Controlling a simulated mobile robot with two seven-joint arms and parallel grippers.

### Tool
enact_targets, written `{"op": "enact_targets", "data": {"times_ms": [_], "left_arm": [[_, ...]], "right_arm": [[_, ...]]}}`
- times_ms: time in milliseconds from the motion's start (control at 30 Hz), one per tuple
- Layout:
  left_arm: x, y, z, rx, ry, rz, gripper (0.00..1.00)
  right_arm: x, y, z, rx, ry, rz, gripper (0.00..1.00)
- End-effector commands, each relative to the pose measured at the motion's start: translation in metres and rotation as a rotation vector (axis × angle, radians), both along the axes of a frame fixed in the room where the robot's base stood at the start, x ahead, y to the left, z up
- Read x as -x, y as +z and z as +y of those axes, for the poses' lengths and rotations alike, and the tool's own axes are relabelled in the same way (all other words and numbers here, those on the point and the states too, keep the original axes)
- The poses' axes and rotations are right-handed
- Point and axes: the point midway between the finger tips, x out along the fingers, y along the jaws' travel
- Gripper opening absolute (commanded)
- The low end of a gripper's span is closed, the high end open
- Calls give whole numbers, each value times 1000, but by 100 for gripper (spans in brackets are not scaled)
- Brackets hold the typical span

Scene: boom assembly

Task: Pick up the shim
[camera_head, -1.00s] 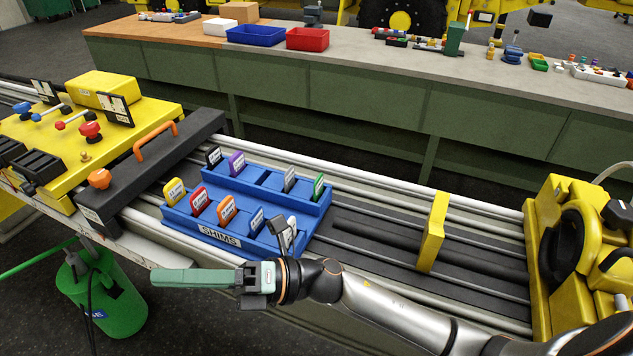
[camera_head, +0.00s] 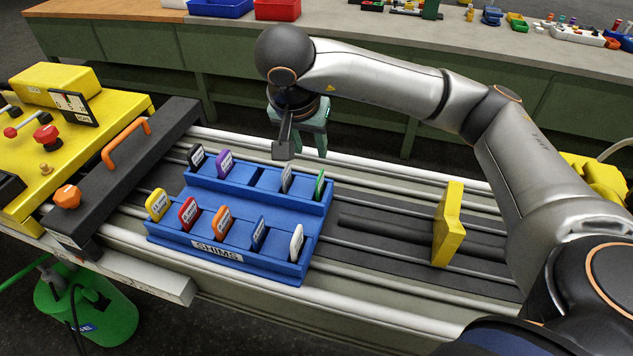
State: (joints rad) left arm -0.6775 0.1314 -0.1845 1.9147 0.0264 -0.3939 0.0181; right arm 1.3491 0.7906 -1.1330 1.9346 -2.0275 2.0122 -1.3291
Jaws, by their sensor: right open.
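A blue shim rack (camera_head: 219,252) stands on the rails, with two rows of upright shims. The back row holds a black shim (camera_head: 196,155), a purple shim (camera_head: 225,162), a grey shim (camera_head: 287,178) and a green shim (camera_head: 319,185). The front row holds a yellow shim (camera_head: 157,204), a red shim (camera_head: 188,213), an orange shim (camera_head: 222,220), a blue shim (camera_head: 259,233) and a white shim (camera_head: 297,242). My right gripper (camera_head: 304,148) points down above and behind the grey and green shims, open and apart from them. A wrist part partly hides its fingers. My left gripper is out of view.
A black crossbar with an orange handle (camera_head: 126,141) stands left of the rack. A yellow plate (camera_head: 447,224) stands upright on the rails to the right. A green bench with blue (camera_head: 220,8) and red (camera_head: 277,9) bins runs behind.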

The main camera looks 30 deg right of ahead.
Motion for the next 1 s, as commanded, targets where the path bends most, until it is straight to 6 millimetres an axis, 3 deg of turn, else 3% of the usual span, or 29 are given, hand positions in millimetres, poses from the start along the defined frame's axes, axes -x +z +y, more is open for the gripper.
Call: {"op": "enact_targets", "data": {"times_ms": [300, 667, 1000], "left_arm": [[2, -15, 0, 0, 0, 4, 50], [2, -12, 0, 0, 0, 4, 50], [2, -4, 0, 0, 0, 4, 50]], "right_arm": [[-10, -47, -13, -3, -2, 7, 41], [-15, -70, -23, -3, -3, 5, 41], [-22, -109, -38, -4, -2, 4, 41]]}}
